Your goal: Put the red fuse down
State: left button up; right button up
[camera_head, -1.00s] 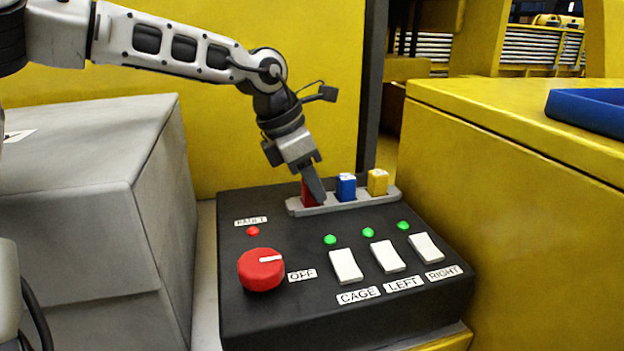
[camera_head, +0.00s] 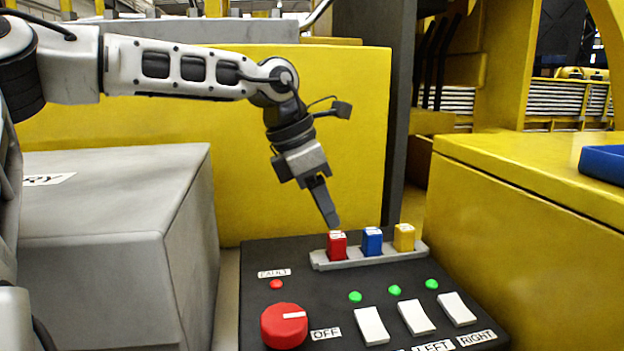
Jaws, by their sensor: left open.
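The red fuse (camera_head: 337,246) stands upright in the left place of the grey fuse holder (camera_head: 322,262) at the back of the black control box. A blue fuse (camera_head: 372,242) and a yellow fuse (camera_head: 404,238) stand beside it to the right. My left gripper (camera_head: 331,220) points down just above and behind the red fuse. It is open and holds nothing. From this angle its fingers overlap each other, and I cannot tell whether a tip still touches the fuse's top. My right gripper is out of view.
The black control box (camera_head: 255,250) has a red knob (camera_head: 284,326), a red fault light, several green lights and white switches (camera_head: 371,326). A grey box (camera_head: 110,240) stands left, a yellow block (camera_head: 520,230) right with a blue tray (camera_head: 604,163) on top.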

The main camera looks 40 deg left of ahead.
pick_arm(q)
jog(key=v, duration=0.5)
jog(key=shift+s+r, duration=0.15)
jog(key=shift+r, duration=0.15)
